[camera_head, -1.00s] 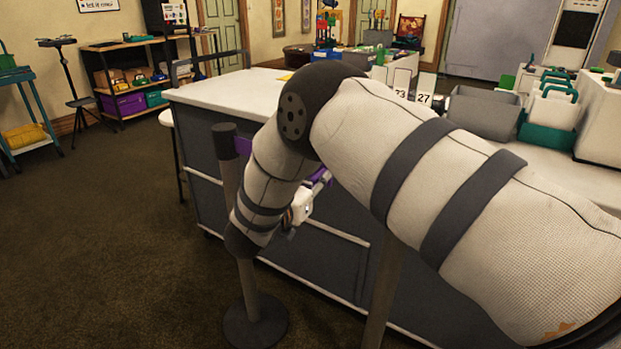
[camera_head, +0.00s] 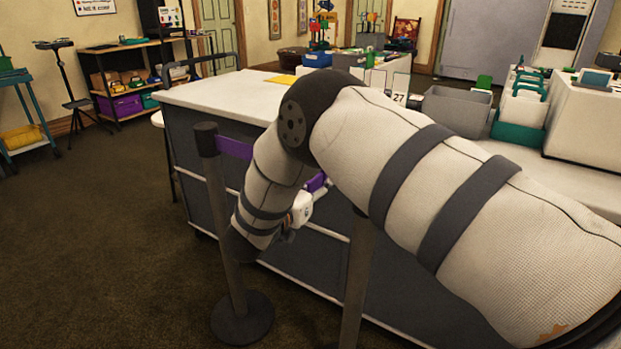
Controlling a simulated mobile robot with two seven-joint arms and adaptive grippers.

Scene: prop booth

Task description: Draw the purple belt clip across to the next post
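A grey post (camera_head: 222,220) with a dark head and round base stands left of centre. The purple belt (camera_head: 236,148) runs from its head to the right and passes behind my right arm. A short purple piece (camera_head: 316,182) shows again just past the forearm. A second post (camera_head: 357,280) stands to the right, its head hidden behind my arm. My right arm reaches in from the right and bends down between the two posts. A white part near its end shows by the purple piece, but the fingers and belt clip are hidden. My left gripper is out of view.
A long counter (camera_head: 230,97) with a white top stands close behind the posts. Shelves (camera_head: 125,85) and a teal cart (camera_head: 30,110) stand at the left. The carpet at left is clear.

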